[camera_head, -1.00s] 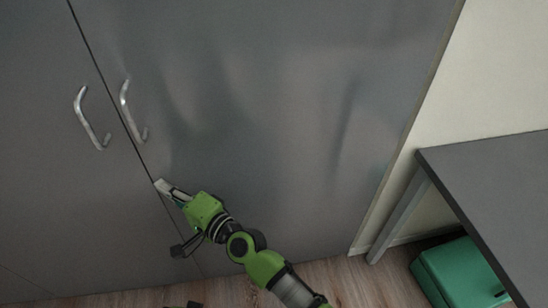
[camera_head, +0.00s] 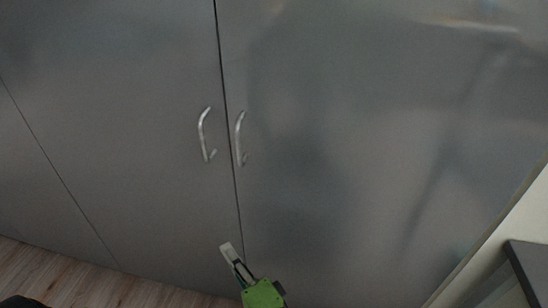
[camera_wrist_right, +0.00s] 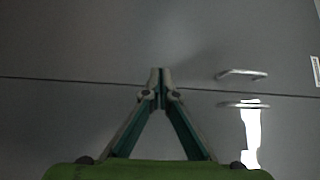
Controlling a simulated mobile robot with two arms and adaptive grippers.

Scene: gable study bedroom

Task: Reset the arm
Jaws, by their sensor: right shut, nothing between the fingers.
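My right gripper (camera_head: 228,250), green with pale fingertips, is at the bottom centre of the head view, in front of the grey cabinet near the seam between its doors. In the right wrist view its fingertips (camera_wrist_right: 160,82) meet, with nothing between them. The cabinet's left door (camera_head: 120,130) and right door (camera_head: 340,160) look closed. The left handle (camera_head: 204,135) and right handle (camera_head: 240,138) are above the gripper and apart from it. My left gripper is not in view.
A dark table corner (camera_head: 530,268) stands at the lower right beside a pale wall (camera_head: 500,250). Wooden floor (camera_head: 60,275) shows at the lower left. The cabinet front fills most of the head view.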

